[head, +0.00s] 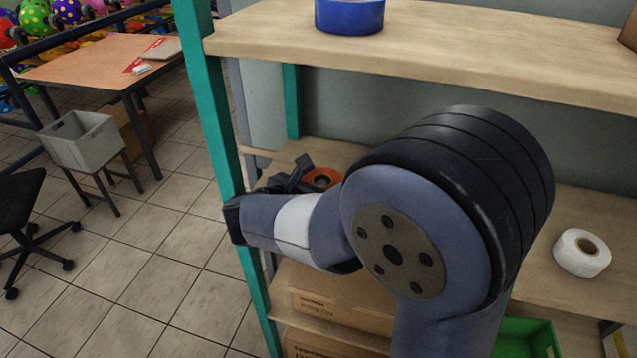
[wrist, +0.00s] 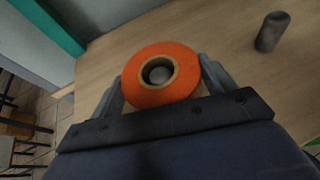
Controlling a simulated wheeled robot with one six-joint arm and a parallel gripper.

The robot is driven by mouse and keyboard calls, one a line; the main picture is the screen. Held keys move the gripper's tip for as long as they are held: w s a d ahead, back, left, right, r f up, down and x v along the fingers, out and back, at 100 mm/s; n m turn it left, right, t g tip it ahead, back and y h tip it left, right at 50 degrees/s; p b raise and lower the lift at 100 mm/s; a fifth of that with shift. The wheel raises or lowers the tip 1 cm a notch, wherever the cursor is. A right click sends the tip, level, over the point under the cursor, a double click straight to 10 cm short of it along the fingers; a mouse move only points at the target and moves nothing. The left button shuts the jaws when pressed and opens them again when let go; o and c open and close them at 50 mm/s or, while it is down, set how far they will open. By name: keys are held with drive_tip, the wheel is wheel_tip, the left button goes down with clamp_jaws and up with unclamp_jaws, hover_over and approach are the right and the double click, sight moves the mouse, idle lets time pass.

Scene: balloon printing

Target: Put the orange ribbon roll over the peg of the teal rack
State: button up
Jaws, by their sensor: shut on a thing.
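The orange ribbon roll (wrist: 134,83) sits between the two fingers of my gripper (wrist: 164,84) in the wrist view, its open hole facing the camera. My gripper is shut on it. A round grey shape (wrist: 158,74) shows inside the tan core; I cannot tell whether it is a peg end. The roll also shows in the head view (head: 325,176), partly hidden by my arm, at the middle shelf of the teal rack (head: 212,90). A dark grey upright cylinder (wrist: 272,32), perhaps a peg, stands on the wooden shelf right of the roll, apart from it.
A blue roll (head: 350,17) is on the upper shelf (head: 450,50), above my arm. A white roll (head: 582,253) lies on the middle shelf at right. Cardboard boxes (head: 340,304) and a green bin (head: 528,341) are lower. A teal post stands close left of my gripper.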

drive_tip(key=shift+f, duration=0.45)
drive_tip(key=o, duration=1.1)
drive_tip(key=v, duration=1)
drive_tip(key=shift+s+a+r, duration=0.15)
drive_tip(key=shift+s+a, duration=0.1)
drive_tip(key=shift+s, duration=0.05)
